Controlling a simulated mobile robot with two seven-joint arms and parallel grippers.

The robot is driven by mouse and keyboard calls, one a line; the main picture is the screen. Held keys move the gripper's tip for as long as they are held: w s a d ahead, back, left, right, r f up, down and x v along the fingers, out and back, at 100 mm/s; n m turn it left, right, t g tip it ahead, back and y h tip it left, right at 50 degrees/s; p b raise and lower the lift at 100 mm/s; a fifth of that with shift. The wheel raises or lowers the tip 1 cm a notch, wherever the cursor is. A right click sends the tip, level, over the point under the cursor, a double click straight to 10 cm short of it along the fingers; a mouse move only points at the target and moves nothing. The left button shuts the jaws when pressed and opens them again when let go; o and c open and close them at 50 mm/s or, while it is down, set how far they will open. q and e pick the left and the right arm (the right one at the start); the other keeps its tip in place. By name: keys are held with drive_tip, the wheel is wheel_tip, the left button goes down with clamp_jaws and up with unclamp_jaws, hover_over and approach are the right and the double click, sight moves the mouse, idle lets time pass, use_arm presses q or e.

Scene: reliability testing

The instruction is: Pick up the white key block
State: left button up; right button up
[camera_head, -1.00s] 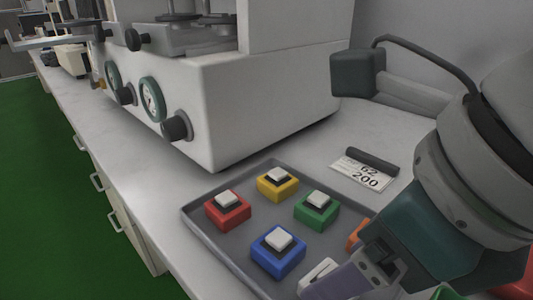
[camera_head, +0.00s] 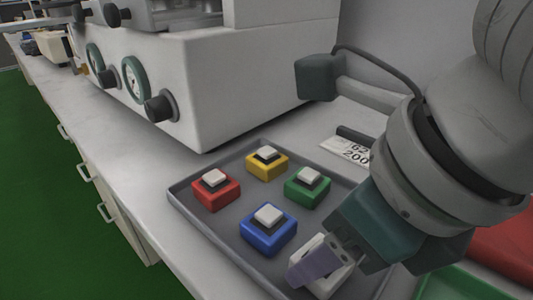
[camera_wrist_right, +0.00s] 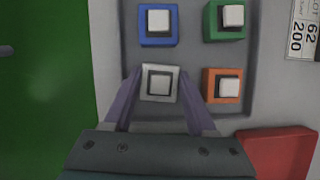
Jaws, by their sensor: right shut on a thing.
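The white key block (camera_wrist_right: 149,84), a small white square with a lighter key in a dark surround, sits between the two purple fingers of my right gripper (camera_wrist_right: 160,76) in the right wrist view. The fingers are shut on its two sides. In the head view my right gripper (camera_head: 328,260) comes down from the right, and a finger covers much of the block. I cannot tell whether the block touches the tray (camera_head: 190,213) beneath it. My left gripper is not in view.
The blue block (camera_head: 268,238) is close beside the held block. Red (camera_head: 215,193), yellow (camera_head: 266,166) and green (camera_head: 307,192) blocks stand farther back. An orange block (camera_wrist_right: 222,84) is right of the gripper. A grey machine (camera_head: 230,90) stands behind the tray. A red container (camera_wrist_right: 277,153) is at right.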

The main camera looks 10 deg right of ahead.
clamp_jaws()
drive_tip(key=shift+r, duration=0.15)
